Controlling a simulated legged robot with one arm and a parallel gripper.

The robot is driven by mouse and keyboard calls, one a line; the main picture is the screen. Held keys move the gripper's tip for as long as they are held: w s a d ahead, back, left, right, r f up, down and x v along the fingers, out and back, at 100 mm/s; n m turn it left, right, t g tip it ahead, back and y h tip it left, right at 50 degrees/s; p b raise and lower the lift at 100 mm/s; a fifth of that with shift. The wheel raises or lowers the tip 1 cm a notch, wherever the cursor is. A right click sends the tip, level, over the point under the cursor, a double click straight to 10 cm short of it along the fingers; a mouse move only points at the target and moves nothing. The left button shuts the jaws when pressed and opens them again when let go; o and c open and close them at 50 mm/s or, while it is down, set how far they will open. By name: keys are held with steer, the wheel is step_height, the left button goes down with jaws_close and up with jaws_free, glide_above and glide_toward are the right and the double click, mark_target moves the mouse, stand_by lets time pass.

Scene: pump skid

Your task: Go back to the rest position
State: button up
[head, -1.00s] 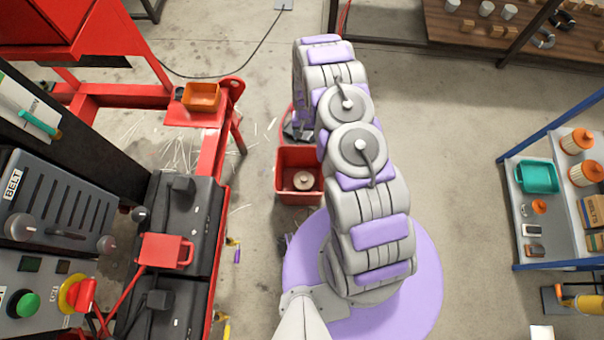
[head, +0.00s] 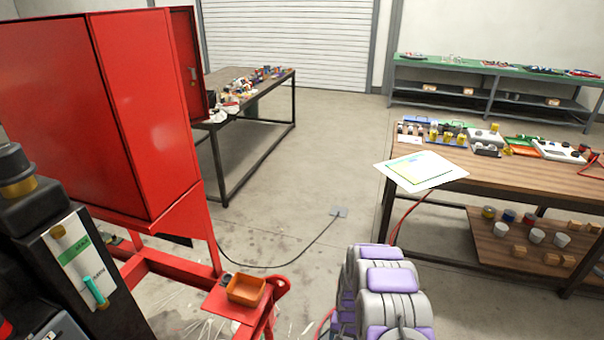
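My arm shows at the bottom of the head view, right of the middle, as grey and lilac links running off the lower edge. My gripper is out of the picture now, so I cannot see its fingers or whether it holds anything. The pump skid's red frame (head: 160,258) stands at the lower left, with a small orange tray (head: 246,290) on its corner plate, left of my arm.
A large red cabinet (head: 105,105) with its door open stands at the left. A wooden workbench (head: 520,190) with parts and a paper sheet (head: 420,171) is at the right. A dark table (head: 245,120) and a green bench (head: 500,72) stand behind.

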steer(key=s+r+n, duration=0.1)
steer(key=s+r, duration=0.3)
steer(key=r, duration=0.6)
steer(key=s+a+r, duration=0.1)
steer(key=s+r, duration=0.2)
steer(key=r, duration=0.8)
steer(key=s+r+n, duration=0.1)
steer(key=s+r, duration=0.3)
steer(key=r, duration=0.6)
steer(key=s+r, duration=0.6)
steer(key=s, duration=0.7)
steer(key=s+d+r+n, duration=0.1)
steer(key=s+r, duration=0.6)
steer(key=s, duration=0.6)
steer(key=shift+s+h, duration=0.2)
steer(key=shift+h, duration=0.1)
